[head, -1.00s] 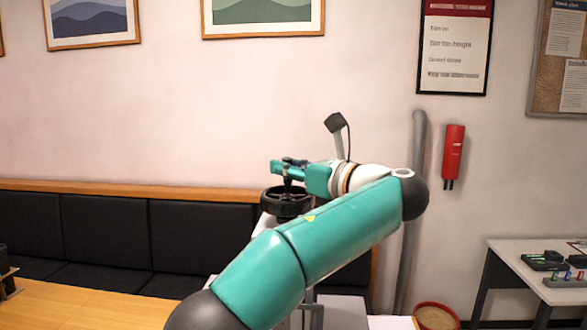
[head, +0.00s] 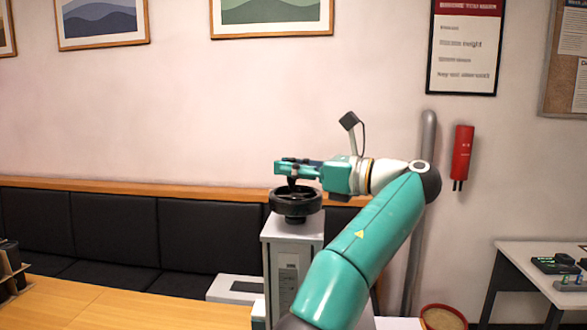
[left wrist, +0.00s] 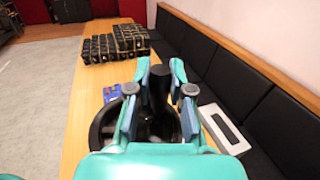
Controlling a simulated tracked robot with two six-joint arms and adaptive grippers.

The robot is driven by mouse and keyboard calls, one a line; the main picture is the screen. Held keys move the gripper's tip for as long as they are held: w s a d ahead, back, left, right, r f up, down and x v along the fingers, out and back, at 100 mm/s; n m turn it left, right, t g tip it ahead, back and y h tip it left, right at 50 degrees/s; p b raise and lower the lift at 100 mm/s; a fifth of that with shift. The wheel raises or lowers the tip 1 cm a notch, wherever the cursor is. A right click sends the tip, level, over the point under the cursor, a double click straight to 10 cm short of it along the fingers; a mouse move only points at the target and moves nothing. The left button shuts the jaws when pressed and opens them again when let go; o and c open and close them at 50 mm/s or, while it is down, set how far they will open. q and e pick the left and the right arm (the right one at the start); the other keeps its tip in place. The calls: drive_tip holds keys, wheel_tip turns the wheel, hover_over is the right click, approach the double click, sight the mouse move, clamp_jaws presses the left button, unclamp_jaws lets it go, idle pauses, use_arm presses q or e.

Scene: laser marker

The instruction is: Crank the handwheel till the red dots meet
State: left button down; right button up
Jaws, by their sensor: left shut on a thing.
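The black handwheel (head: 296,204) lies flat on top of the grey column of the laser marker (head: 291,258) in the head view. My left gripper (head: 281,168) reaches over the wheel from the right and is shut on its upright crank handle (head: 292,183). In the left wrist view the two fingers stand on either side of the dark handle (left wrist: 159,88), with the wheel's rim (left wrist: 104,122) below. No red dots can be made out in either view. My right gripper is not in view.
A wooden table (head: 140,309) runs along the black bench (head: 112,229). A white box (head: 237,288) sits beside the column. The left wrist view shows rows of dark items (left wrist: 112,44) and a blue object (left wrist: 112,92) on the table. A side table (head: 530,262) stands at right.

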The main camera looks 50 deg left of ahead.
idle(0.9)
use_arm(q)
drive_tip(key=c, duration=1)
unclamp_jaws()
drive_tip(key=shift+c, duration=0.2)
